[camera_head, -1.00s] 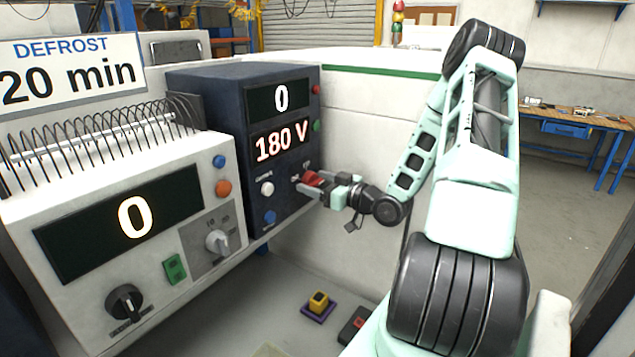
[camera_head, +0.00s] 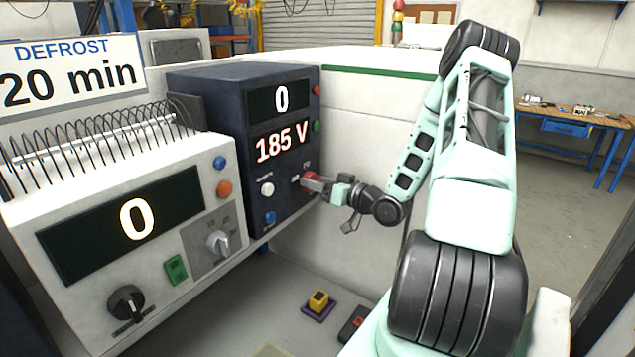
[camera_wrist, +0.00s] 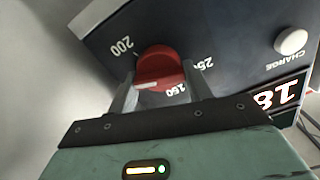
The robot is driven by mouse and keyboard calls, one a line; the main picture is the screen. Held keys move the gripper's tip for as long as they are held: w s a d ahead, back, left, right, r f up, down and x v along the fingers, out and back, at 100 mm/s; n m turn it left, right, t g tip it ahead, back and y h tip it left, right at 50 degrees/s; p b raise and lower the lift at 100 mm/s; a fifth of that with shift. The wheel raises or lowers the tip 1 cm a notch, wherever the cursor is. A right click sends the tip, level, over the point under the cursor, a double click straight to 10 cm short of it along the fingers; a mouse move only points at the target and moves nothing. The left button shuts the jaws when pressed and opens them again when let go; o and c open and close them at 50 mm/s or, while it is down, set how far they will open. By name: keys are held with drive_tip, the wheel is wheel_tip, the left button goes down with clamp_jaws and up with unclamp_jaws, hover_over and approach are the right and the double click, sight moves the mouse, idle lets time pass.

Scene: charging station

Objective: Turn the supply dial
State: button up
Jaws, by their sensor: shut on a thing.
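The red supply dial (camera_wrist: 160,66) sits on the front of the dark blue supply box (camera_head: 222,120). In the wrist view it lies between my fingers, with a pale mark on its face and the printed numbers 200, 25-something and 160 around it. My gripper (camera_wrist: 161,84) is shut on the dial, one finger on each side. In the head view my gripper (camera_head: 317,184) reaches the dial from the right and partly hides it. The voltage display (camera_head: 281,143) on the box reads 185 V, and the display above it (camera_head: 281,100) reads 0.
A white unit (camera_head: 100,190) with a coil on top stands at left. A yellow button on a purple base (camera_head: 318,303) lies below.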

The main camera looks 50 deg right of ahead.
drive_tip(key=shift+d+m, duration=0.1)
drive_tip(key=shift+m, duration=1)
drive_tip(key=shift+p, duration=0.3)
drive_tip(key=o, duration=1)
drive_tip(key=shift+c, duration=0.2)
drive_tip(key=shift+s, duration=0.1)
drive_tip(key=s+d+b, duration=0.1)
drive_tip(key=s+b, duration=0.5)
drive_tip(key=s, duration=1.1)
drive_tip(key=shift+s+d, duration=0.15)
